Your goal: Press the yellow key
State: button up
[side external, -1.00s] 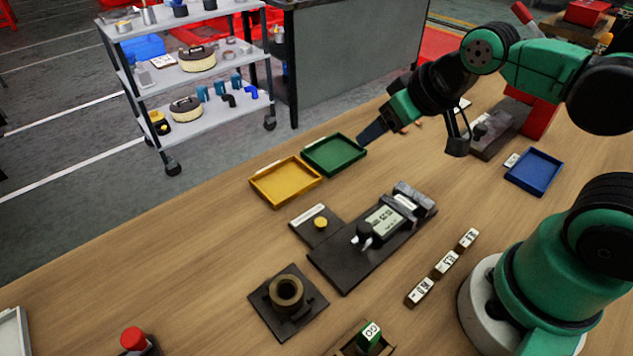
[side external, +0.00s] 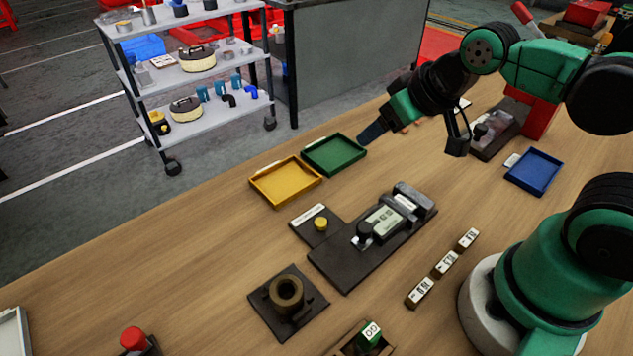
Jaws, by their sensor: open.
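The yellow key (side external: 321,223) is a small round button on a dark square plate (side external: 308,236) near the middle of the table. A white label strip lies on that plate behind the key. My gripper (side external: 372,133) is up and to the right of the key, near the right side of the green tray, well apart from the key. Its tip points left and downward, and nothing shows in it. The gap between the fingers is hard to make out from this side.
A gauge unit with a display (side external: 384,222) stands right beside the key's plate. A yellow tray (side external: 254,184) and a green tray (side external: 309,159) lie behind. A dark ring fixture (side external: 286,292) is in front. Small white-labelled blocks (side external: 445,264) and a blue tray (side external: 511,182) are to the right.

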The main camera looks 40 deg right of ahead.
grip_shut()
dwell(1.5)
